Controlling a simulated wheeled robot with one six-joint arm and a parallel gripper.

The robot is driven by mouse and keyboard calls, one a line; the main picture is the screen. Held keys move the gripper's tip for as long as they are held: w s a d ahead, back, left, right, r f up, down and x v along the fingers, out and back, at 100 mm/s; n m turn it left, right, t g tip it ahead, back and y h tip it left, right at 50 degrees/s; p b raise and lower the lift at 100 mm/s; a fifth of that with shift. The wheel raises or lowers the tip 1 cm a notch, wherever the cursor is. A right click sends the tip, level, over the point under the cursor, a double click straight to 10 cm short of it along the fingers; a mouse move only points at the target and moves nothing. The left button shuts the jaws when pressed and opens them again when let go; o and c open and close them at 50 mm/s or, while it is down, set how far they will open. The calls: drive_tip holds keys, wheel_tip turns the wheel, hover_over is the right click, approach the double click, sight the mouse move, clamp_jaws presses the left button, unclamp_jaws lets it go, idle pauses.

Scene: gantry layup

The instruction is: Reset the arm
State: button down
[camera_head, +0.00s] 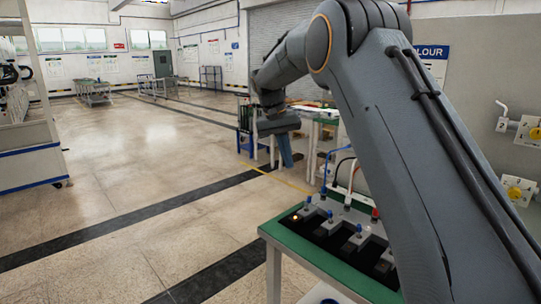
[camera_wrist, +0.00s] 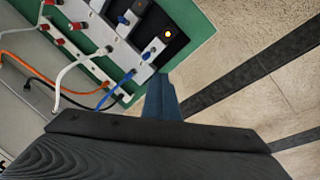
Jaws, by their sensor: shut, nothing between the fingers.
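My arm (camera_head: 385,110) rises from the lower right of the head view, bends at the top and reaches back toward the left. My gripper (camera_head: 287,160) hangs beyond the green-topped table, with its blue-grey fingers pointing down. It is clear of the table in the picture. In the wrist view the fingers (camera_wrist: 161,88) show as one narrow blue-grey piece, shut and empty. They overlap the corner of the green table top in that view, with no visible contact. Part of the wrist is hidden behind the forearm in the head view.
The green-topped table (camera_head: 272,232) carries a black panel with several switches, a lit yellow lamp (camera_head: 295,217) and coloured cables. A grey wall with yellow valves (camera_head: 519,190) stands at right. Another workbench (camera_head: 318,112) stands behind the gripper. The floor (camera_head: 130,160) at left is open.

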drive_tip(key=s+d+f+n+y, duration=0.1)
drive_tip(key=s+d+f, duration=0.2)
drive_tip(key=s, duration=1)
drive_tip(key=s+d+f+n+y, duration=0.1)
drive_tip(key=s+d+f, duration=0.2)
drive_tip(key=s+f, duration=0.4)
drive_tip(key=s+d+f+n+y, duration=0.1)
drive_tip(key=s+d+f, duration=0.2)
drive_tip(key=s, duration=1.6)
drive_tip(key=shift+f, duration=0.9)
